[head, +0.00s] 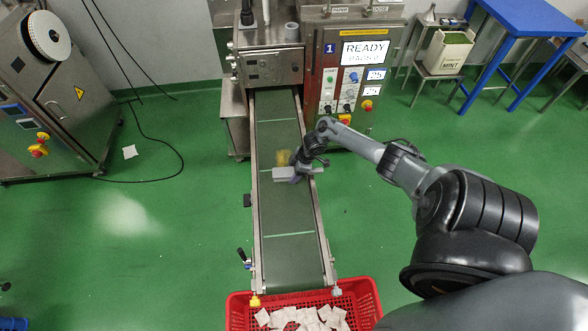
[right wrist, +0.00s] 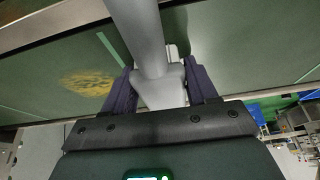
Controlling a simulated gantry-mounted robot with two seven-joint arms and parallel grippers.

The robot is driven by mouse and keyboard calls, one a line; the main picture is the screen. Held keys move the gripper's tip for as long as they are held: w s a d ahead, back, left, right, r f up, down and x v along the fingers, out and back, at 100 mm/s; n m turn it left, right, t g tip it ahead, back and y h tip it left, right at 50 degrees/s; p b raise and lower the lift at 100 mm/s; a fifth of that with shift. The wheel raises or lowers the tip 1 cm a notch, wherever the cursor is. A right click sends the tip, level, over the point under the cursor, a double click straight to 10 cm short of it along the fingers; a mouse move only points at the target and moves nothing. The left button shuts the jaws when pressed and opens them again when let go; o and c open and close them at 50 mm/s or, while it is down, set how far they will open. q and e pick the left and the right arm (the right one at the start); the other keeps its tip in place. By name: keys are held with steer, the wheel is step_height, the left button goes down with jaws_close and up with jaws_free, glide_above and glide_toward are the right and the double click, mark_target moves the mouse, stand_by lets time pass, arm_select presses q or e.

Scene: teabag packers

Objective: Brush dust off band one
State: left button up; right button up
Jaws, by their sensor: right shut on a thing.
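Band one (head: 285,215) is a dark green conveyor belt running from the machine toward me, with pale cross lines. A yellow-brown dust patch (head: 283,157) lies on it; the right wrist view shows the patch (right wrist: 90,82) left of the gripper. My right gripper (head: 298,170) is over the belt, close to the near side of the dust. It is shut on a light grey brush (head: 284,174). In the right wrist view, the brush's grey handle (right wrist: 137,25) runs up between the purple fingers. I cannot tell whether the brush touches the belt. My left gripper is out of view.
A red crate (head: 238,313) with white teabags stands at the belt's near end. Metal rails (head: 259,235) edge the belt. The machine's panel (head: 352,75) reads READY. A metal cabinet (head: 65,90) stands left, a blue table (head: 530,18) at back right. Green floor is open on both sides.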

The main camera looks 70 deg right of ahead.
steer(key=r+p, duration=0.1)
steer(key=r, duration=0.2)
steer(key=shift+s+a+p, duration=0.15)
steer(key=shift+a+p, duration=0.2)
steer(key=shift+p, duration=0.05)
steer(key=shift+w+d+r+p, duration=0.15)
steer(key=shift+d+r+p, duration=0.1)
steer(key=shift+r+p, duration=0.2)
steer(key=shift+w+d+r+p, duration=0.1)
steer(key=shift+d+r+p, duration=0.1)
steer(key=shift+r+p, duration=0.15)
steer(key=shift+s+a+r+p, duration=0.1)
steer(key=shift+a+r+p, duration=0.1)
steer(key=shift+r+p, duration=1.75)
steer(key=shift+d+f, duration=0.1)
